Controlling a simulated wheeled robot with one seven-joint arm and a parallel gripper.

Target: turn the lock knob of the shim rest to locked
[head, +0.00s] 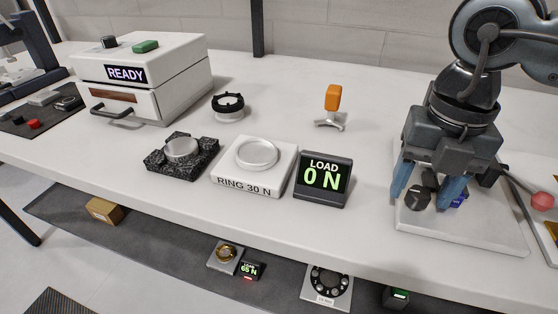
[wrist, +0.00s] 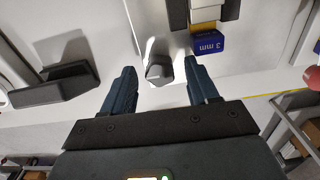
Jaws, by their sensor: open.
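The shim rest is a pale base plate (head: 480,236) at the right of the bench in the head view. Its dark faceted lock knob (head: 418,198) stands near the plate's front left, and shows grey in the wrist view (wrist: 159,73). A blue block marked 3 mm (wrist: 208,43) sits just beyond the knob. My gripper (head: 424,192) points down over the plate, its blue fingers open on either side of the knob. In the wrist view the open fingers (wrist: 160,68) have visible gaps to the knob. I cannot read any lock marking.
A load display (head: 324,180) reading 0 N and a ring block (head: 254,167) stand left of the plate. A red ball-ended lever (head: 542,201) is close to the right of my gripper. An orange-topped stand (head: 332,106) is behind. The bench's front edge runs close to the plate.

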